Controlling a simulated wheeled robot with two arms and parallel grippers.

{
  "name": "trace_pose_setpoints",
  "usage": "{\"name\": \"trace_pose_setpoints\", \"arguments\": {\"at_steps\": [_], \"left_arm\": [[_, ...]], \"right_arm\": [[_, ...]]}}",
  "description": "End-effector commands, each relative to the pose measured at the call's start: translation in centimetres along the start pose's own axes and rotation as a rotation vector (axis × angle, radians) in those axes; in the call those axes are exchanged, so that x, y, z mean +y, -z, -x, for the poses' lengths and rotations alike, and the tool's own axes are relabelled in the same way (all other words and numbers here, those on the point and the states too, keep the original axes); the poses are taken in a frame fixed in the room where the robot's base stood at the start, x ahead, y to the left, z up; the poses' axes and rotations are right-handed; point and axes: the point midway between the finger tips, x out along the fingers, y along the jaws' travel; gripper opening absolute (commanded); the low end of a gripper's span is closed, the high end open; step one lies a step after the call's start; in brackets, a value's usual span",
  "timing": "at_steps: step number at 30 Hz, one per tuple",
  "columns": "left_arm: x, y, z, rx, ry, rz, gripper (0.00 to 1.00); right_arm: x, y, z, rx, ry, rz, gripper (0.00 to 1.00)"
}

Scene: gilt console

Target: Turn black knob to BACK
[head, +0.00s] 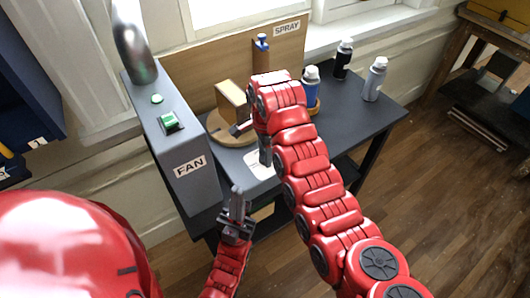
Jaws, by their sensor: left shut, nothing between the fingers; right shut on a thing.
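My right gripper (265,157) reaches down from the red arm onto a small white plate (257,170) at the front of the dark grey table. It is shut on what appears to be the black knob, on that plate. The fingers and arm hide the knob, so I cannot read which way it points or see a BACK mark. My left gripper (237,192) is shut and empty. It points upward near the table's front edge, below and left of the white plate.
A grey FAN box (185,187) with a green switch (170,122) stands left. A wooden block (231,100) rests on a round wooden base behind my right gripper. Blue, black (343,60) and grey (375,80) spray cans stand behind and right. The table's right side (365,118) is clear.

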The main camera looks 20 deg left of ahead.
Motion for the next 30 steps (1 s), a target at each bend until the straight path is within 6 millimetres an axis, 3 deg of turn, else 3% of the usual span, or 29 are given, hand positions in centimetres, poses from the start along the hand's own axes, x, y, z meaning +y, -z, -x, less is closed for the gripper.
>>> {"name": "trace_pose_setpoints", "arguments": {"at_steps": [21,22,26,30], "left_arm": [[0.0,0.02,-0.1,0.0,0.0,0.0,0.0],[0.0,0.02,-0.1,0.0,0.0,0.0,0.0],[-0.01,0.01,-0.09,0.0,0.0,0.0,0.0],[-0.01,0.02,-0.09,0.0,0.0,0.0,0.0]], "right_arm": [[-0.07,0.05,0.05,0.0,0.002,-0.078,0.0],[-0.07,0.05,0.05,0.0,0.002,-0.078,0.52],[-0.06,0.04,0.04,0.0,0.002,-0.077,0.75],[-0.04,0.03,0.02,0.0,0.001,-0.077,0.78]]}}
